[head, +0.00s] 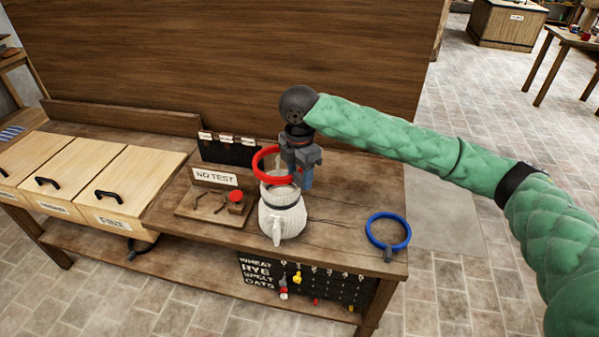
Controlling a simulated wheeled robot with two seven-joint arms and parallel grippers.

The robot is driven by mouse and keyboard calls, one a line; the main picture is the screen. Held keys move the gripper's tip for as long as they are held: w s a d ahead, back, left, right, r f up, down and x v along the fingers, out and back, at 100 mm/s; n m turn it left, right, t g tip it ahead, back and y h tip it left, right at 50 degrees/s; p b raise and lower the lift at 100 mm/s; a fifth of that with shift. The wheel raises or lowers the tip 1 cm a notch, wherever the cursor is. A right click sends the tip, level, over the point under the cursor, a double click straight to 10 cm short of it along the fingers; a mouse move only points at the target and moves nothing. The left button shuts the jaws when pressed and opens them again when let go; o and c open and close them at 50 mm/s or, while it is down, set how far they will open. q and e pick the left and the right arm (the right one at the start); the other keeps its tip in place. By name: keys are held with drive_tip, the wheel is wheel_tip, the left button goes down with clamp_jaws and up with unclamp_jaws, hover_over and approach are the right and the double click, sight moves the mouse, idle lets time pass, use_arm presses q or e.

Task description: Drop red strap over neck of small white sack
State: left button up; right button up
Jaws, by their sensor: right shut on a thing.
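The small white sack (284,216) stands upright on the wooden bench, with its neck at the top. The red strap (261,166) is a ring held above the sack's neck. My right gripper (304,180) is shut on the red strap at the strap's right side, just above and to the right of the sack. The strap seems to surround or hover over the neck's tip; I cannot tell whether it touches. My left gripper does not show.
A blue ring strap (388,232) lies at the bench's right end. A "NO TEST" stand (213,178) with a red knob is left of the sack. Wooden drawers (119,185) with black handles fill the left. A tall wooden panel (230,60) stands behind the bench. A grain board (305,284) hangs below.

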sight(300, 186)
drive_tip(key=shift+p, duration=0.5)
idle(0.6)
drive_tip(key=shift+f, duration=0.1)
idle(0.5)
drive_tip(key=shift+f, duration=0.35)
drive_tip(key=shift+f, duration=0.7)
drive_tip(key=shift+f+b, duration=0.35)
drive_tip(key=shift+f, duration=0.7)
drive_tip(key=shift+f, duration=0.35)
wheel_tip(300, 186, down, 2)
drive_tip(key=shift+f, duration=0.1)
drive_tip(key=shift+s+f, duration=0.1)
drive_tip(key=shift+f, duration=0.05)
